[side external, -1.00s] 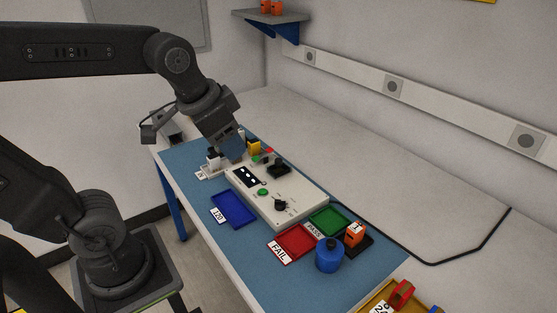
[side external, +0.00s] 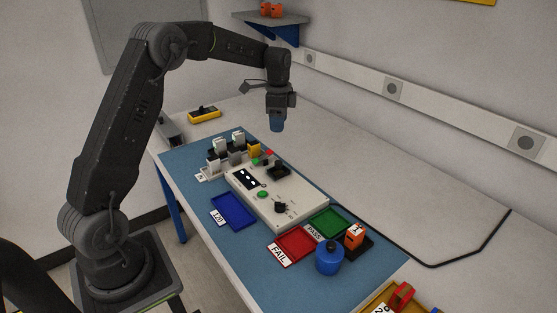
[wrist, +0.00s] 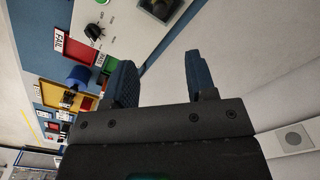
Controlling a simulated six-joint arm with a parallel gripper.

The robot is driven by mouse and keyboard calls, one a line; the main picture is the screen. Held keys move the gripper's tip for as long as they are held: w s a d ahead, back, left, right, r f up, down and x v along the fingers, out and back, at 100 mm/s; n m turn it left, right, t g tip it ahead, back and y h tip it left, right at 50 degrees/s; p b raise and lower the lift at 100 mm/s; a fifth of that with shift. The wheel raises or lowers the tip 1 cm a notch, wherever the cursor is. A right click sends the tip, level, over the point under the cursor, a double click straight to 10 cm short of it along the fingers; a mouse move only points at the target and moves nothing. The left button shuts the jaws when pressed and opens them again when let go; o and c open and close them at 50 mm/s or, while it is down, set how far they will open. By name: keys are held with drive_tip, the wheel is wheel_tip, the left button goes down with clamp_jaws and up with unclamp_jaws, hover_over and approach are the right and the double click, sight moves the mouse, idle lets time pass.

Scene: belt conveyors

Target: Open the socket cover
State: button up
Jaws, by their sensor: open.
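A light grey test box (side external: 262,199) lies on the blue mat. A dark square part (side external: 279,170), which looks like the socket with its cover, sits on the box's far end. Whether its cover is shut is too small to tell. In the wrist view this dark part (wrist: 160,8) is cut by the top edge. My gripper (side external: 277,128) hangs pointing down, above and beyond the box, clear of the dark part. In the wrist view its two blue fingers (wrist: 163,75) stand apart with nothing between them.
A blue tray (side external: 233,210), a red FAIL tray (side external: 296,244) and a green PASS tray (side external: 327,222) lie around the box. A blue round container (side external: 329,258) and an orange block (side external: 354,235) stand near the front. White plug-like parts (side external: 215,163) stand left of the box.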

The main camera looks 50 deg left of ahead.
sight(279, 162)
wheel_tip(279, 162, down, 14)
drive_tip(key=shift+r, duration=0.1)
idle(0.4)
clamp_jaws()
idle(0.4)
